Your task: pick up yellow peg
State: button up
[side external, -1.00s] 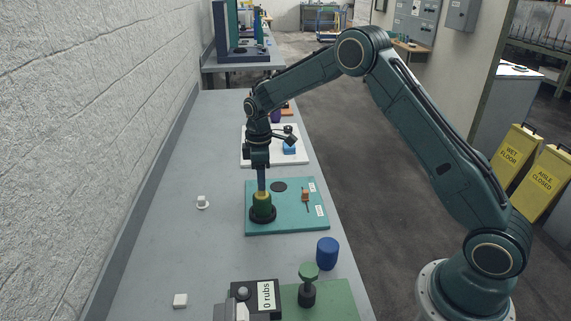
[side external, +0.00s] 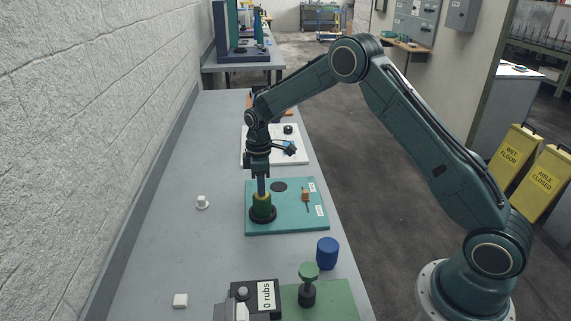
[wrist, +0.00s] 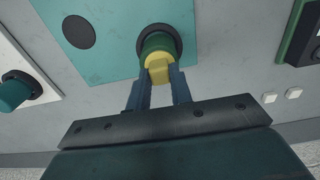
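The yellow peg (wrist: 158,68) shows its round yellow top inside a green, bottle-like holder (wrist: 156,44) with a dark base ring on the teal board (wrist: 112,35). In the side external view the yellow (side external: 262,196) is a narrow band above the green body (side external: 262,209); the peg's lower part is hidden. My gripper (wrist: 161,71) points down over it. Its two fingers are spread, with their tips on either side of the yellow top. Contact between fingers and peg cannot be made out.
On the teal board lie a dark disc (side external: 279,187) and a small orange piece (side external: 305,194). A blue cylinder (side external: 327,253) and a green knob (side external: 308,271) stand nearer the camera. A black "0 rubs" box (side external: 265,296) is beside them. The bench left of the board is mostly clear.

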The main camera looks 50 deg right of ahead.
grip_shut()
jog(key=shift+r, duration=0.1)
notch_tip(320, 180, up, 20)
dwell(0.6)
dwell(0.5)
